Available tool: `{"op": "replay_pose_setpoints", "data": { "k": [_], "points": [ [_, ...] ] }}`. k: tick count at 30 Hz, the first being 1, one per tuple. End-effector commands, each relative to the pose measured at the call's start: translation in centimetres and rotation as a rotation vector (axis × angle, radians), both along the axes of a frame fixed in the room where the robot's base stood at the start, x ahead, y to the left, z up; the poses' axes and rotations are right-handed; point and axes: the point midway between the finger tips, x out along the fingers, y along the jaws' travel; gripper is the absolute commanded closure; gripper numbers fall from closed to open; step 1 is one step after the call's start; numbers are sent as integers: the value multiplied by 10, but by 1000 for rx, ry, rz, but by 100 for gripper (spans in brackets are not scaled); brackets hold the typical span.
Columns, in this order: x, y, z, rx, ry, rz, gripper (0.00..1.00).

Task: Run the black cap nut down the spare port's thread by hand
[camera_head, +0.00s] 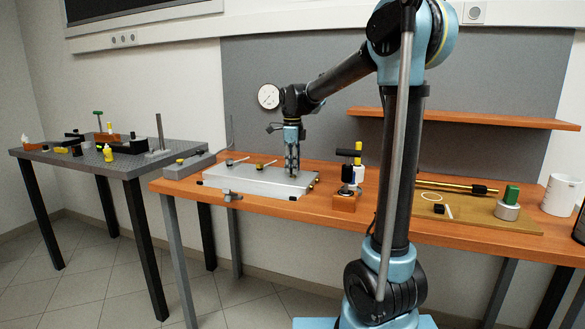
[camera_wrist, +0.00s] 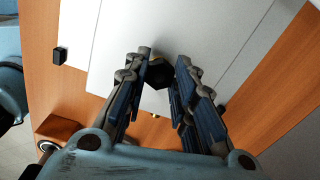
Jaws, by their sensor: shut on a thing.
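My gripper (camera_head: 292,168) points down over the right part of the pale metal plate (camera_head: 240,182) on the wooden bench. In the wrist view my gripper (camera_wrist: 164,66) has its two fingers on either side of the black cap nut (camera_wrist: 158,74), shut on it. The nut looks six-sided and sits over the white plate (camera_wrist: 112,70). A small brass bit (camera_wrist: 155,115) shows between the fingers, nearer the palm. The spare port's thread is hidden under the nut and fingers, so I cannot tell how far down the nut sits.
Two small fittings with levers, one brass-coloured (camera_head: 260,167), stand on the plate left of my gripper. A wooden block with a black-topped tool (camera_head: 346,176) stands close on the right. A gauge (camera_head: 268,96) hangs behind. A board with a brass tube (camera_head: 455,187) lies further right.

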Motion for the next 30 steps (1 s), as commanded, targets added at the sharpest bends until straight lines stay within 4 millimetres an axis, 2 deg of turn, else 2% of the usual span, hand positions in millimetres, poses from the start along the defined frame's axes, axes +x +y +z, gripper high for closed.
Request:
{"op": "replay_pose_setpoints", "data": {
  "k": [11, 24, 30],
  "points": [
    [2, 0, 1, 0, -3, -31, 100],
    [3, 0, 1, -3, -4, -405, 100],
    [3, 0, 1, -4, -3, -442, 100]
  ]
}}
